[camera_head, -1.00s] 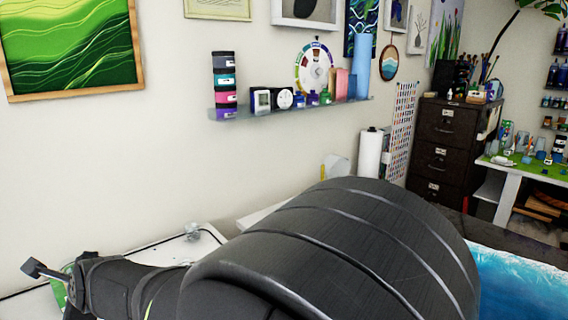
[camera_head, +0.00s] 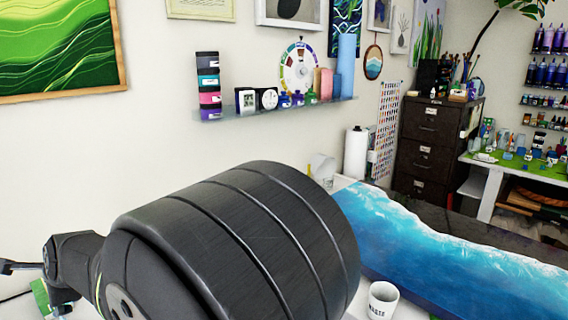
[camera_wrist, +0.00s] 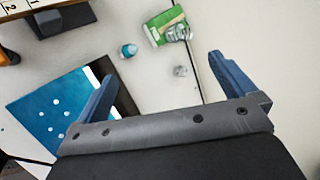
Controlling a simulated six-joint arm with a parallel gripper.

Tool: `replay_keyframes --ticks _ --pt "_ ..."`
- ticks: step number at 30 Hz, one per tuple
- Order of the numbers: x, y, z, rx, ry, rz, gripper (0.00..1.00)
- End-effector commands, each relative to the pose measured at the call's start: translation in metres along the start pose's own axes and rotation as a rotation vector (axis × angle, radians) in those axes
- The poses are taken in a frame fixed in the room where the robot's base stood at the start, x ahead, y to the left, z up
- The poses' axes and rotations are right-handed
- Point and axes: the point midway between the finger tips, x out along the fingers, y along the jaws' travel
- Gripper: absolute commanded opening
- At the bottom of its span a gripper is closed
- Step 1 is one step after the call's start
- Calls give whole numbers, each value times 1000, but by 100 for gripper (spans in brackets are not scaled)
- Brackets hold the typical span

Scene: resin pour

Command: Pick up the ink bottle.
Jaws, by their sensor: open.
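A small teal bottle with a pale cap (camera_wrist: 128,50) shows in the wrist view, upper middle, on the pale surface. It may be the ink bottle; I see no readable label. My gripper (camera_wrist: 160,68) is open, with its blue fingers spread wide and nothing between them. The bottle appears beyond the fingertips, between them and nearer the left finger, apart from both. In the head view my arm covers much of the worktop, and I cannot make out this bottle there.
A green-and-white packet (camera_wrist: 166,26) and a small clear item (camera_wrist: 181,71) are near the bottle. A blue panel with white spots (camera_wrist: 52,112) is at left. In the head view, a white cup (camera_head: 382,301) stands before a blue resin panel (camera_head: 450,250).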

Motion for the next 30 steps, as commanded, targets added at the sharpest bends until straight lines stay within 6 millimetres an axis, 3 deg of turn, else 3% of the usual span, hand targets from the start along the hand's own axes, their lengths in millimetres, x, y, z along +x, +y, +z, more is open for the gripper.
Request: replay_keyframes --ticks 11,12,18,19,30 --pt "0 0 0 1 0 0 100" --pt "0 0 0 1 0 0 98" --pt "0 0 0 1 0 0 59" --pt "0 0 0 1 0 0 56" --pt "2 0 0 -61 0 14 56"
